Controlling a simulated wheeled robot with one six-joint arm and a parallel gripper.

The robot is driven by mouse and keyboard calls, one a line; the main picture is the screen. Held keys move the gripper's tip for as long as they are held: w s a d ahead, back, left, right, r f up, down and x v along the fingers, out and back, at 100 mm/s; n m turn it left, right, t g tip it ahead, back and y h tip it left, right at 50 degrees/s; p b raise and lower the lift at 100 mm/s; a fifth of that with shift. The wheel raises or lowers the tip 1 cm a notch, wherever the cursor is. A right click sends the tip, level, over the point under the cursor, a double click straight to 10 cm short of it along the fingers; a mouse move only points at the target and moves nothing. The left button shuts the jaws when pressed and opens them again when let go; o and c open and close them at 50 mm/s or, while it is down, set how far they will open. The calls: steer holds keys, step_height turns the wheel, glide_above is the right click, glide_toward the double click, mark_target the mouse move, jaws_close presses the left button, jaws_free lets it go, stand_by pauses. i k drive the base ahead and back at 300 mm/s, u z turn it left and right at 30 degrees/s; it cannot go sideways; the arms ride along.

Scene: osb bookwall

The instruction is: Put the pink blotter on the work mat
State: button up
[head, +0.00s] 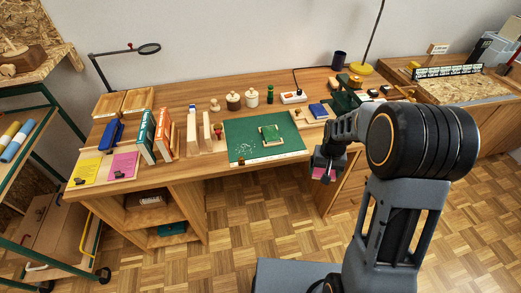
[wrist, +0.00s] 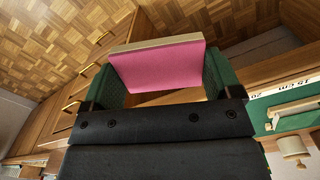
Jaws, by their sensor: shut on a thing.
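The pink blotter (head: 323,173) hangs in my gripper (head: 324,162), in front of the desk's front edge and to the right of the mat. In the wrist view the blotter (wrist: 160,66) shows a flat pink face and a pale edge, between the green finger pads of my gripper (wrist: 160,88). My gripper is shut on it. The green work mat (head: 238,138) lies on the desk, with a pale ruler strip along its front edge. Part of the mat (wrist: 262,112) also shows at the right of the wrist view.
A small brown object (head: 241,160) is at the mat's front left edge. Upright books (head: 147,135) and wooden dividers stand left of the mat. The mat's left half looks mostly clear.

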mark_target(242, 137)
steer(key=k, duration=0.55)
steer(key=z, duration=1.15)
steer(key=i, duration=0.95)
steer(key=u, duration=2.15)
